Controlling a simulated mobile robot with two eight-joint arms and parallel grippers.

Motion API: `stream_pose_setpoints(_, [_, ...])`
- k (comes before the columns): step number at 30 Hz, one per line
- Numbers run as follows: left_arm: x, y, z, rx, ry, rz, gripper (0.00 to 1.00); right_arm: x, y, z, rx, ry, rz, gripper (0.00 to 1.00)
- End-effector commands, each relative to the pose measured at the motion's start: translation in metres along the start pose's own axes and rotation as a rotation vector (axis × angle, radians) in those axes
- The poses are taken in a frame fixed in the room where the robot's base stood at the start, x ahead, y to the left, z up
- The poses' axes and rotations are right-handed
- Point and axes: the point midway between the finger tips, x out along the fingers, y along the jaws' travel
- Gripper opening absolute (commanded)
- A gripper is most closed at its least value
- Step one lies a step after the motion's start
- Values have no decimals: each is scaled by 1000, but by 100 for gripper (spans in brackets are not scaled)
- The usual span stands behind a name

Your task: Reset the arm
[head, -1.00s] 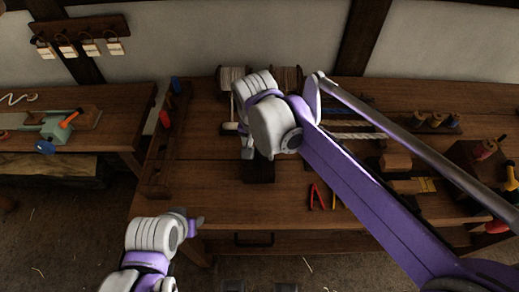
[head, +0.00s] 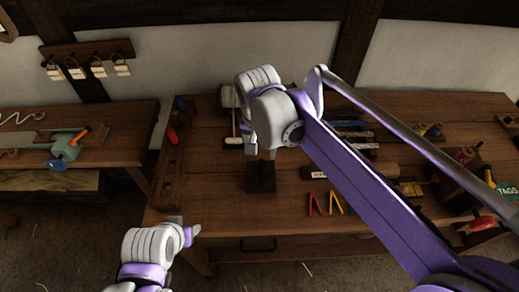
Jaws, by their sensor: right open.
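My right arm comes in from the right and bends at a large pale joint over the middle of the bench. My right gripper (head: 261,149) is mostly hidden below that joint; only small pale parts show, open, with nothing seen in it. It is above the bench, near a dark block (head: 261,178). My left arm is at the lower left, in front of the bench edge. At its end a small grey tip of my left gripper (head: 194,231) shows; its jaws cannot be made out.
The wooden bench (head: 225,215) holds a pale-headed mallet (head: 237,141), red pliers (head: 315,204), orange-handled pliers (head: 334,204) and spools (head: 433,131). A left bench (head: 115,128) carries a teal tool (head: 66,150). Tagged hooks (head: 97,68) hang on the wall. The bench's front middle is fairly clear.

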Motion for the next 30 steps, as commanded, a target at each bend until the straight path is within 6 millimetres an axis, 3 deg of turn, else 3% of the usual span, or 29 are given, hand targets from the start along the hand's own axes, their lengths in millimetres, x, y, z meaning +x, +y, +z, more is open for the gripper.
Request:
stream_pose_setpoints(9, [0,0,0,0,0,0,50,0,0,0,0,0,0,66])
stream_pose_setpoints(13, [0,0,0,0,0,0,50,2,16,4,-13,12,-11,66])
stream_pose_setpoints(17, [0,0,0,0,0,0,50,8,56,18,-58,54,-47,66])
stream_pose_setpoints(24, [0,0,0,0,0,0,50,41,146,70,-188,200,-102,66])
stream_pose_setpoints(30, [0,0,0,0,0,0,50,74,191,109,-273,309,-102,66])
